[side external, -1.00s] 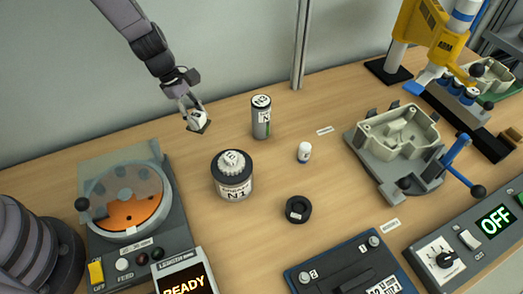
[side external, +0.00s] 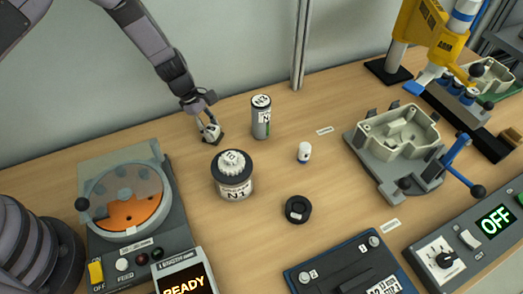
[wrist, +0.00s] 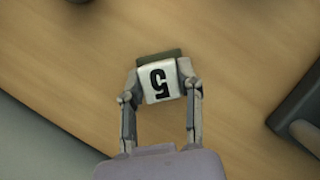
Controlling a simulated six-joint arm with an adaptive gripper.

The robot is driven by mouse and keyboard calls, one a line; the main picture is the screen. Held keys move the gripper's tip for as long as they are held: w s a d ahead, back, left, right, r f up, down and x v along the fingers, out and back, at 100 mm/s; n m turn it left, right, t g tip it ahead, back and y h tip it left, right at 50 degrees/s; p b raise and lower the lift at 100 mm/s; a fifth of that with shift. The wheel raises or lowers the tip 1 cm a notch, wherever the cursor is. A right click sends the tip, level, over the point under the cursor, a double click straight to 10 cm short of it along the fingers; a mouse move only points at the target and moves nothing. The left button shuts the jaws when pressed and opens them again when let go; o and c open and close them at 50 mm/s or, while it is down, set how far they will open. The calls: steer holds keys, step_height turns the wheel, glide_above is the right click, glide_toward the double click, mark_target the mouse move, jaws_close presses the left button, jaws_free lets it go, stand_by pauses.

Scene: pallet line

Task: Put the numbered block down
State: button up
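The numbered block (wrist: 159,84) is white with a black 5 and a dark greenish-grey part along one edge. It sits between the two fingers of my gripper (wrist: 160,92) in the wrist view, with both fingers against its sides. I cannot tell whether the block's underside touches the table.
A small white bottle (side external: 304,152) and a black ring (side external: 298,209) are farther right. The feeder with an orange disc (side external: 132,212) is at left. Bare wood (side external: 165,140) lies left of the block.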

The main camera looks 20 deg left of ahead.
steer(key=o, duration=0.4)
steer(key=shift+o, duration=0.2)
steer(key=shift+r, duration=0.1)
steer(key=s+a+r+m+t, duration=0.1)
steer(key=s+a+r+m, duration=0.15)
steer(key=r, duration=0.75)
steer(key=s+a+r+m, duration=0.2)
steer(key=a+r, duration=0.2)
steer(key=r, duration=0.5)
steer(key=s+a+r+m+t, duration=0.1)
steer(key=s+a+r+m, duration=0.15)
steer(key=r, duration=0.75)
steer(key=s+a+r+m+t+y, duration=0.1)
steer(key=s+a+r+m, duration=0.2)
steer(key=s, duration=0.4)
steer(key=s+a+r+m+t+y, duration=0.1)
steer(key=s+a+r+m+y, duration=0.1)
steer(key=s, duration=0.6)
steer(key=s+a+r+m+t+y, duration=0.1)
steer(key=s+a+r+m, duration=0.3)
steer(key=s, duration=0.4)
steer(key=shift+a+r+m+t, duration=0.2)
steer(key=shift+r+m+t, duration=0.1)
steer(key=shift+r+m, duration=0.65)
